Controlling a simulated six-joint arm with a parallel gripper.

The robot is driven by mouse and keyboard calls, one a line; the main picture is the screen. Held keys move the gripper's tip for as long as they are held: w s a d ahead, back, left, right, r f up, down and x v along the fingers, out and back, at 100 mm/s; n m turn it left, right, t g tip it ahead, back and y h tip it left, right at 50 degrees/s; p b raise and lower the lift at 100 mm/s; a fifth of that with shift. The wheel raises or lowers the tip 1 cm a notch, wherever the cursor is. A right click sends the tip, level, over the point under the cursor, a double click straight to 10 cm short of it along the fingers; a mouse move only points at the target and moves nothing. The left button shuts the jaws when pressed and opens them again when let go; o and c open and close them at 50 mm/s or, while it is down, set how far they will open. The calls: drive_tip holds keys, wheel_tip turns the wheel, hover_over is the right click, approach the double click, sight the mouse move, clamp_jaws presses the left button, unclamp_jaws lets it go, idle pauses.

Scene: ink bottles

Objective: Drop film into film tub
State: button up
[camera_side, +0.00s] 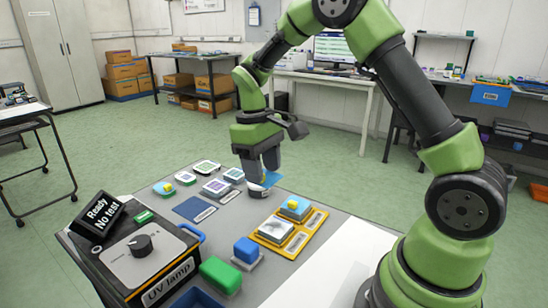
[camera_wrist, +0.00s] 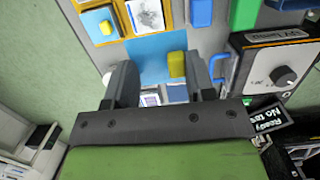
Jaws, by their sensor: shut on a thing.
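My gripper (camera_side: 261,172) hangs low over the middle of the grey work table. Light blue film (camera_side: 273,179) shows at its fingertips. In the wrist view, the film (camera_wrist: 150,47) spreads beyond the fingers (camera_wrist: 161,66), and its yellow tab (camera_wrist: 177,64) sits between them, close to the right finger. The gripper is shut on this film. A second piece of light blue film with a yellow tab (camera_side: 294,207) lies on the orange tray (camera_side: 268,239). A dark blue open bin (camera_side: 196,299) is cut off at the bottom edge; I cannot tell if it is the film tub.
The UV lamp box (camera_side: 142,254) stands at the front left. A green block (camera_side: 221,273) and a blue block (camera_side: 246,250) are to its right. A dark blue pad (camera_side: 194,209) and several small tiles (camera_side: 216,187) lie left of my gripper.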

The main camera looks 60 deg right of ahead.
drive_tip(key=s+a+f, duration=0.1)
drive_tip(key=a+f, duration=0.2)
drive_tip(key=a, duration=0.4)
drive_tip(key=s+a+f, duration=0.1)
drive_tip(key=a+f, duration=0.2)
drive_tip(key=a, duration=0.5)
drive_tip(key=s+a+f, duration=0.1)
drive_tip(key=a+f, duration=0.2)
drive_tip(key=a, duration=0.5)
drive_tip(key=shift+a, duration=0.15)
drive_tip(key=shift+f, duration=1.65)
drive_tip(key=o, duration=0.6)
drive_tip(key=shift+c, duration=1.1)
drive_tip(key=shift+o, duration=0.3)
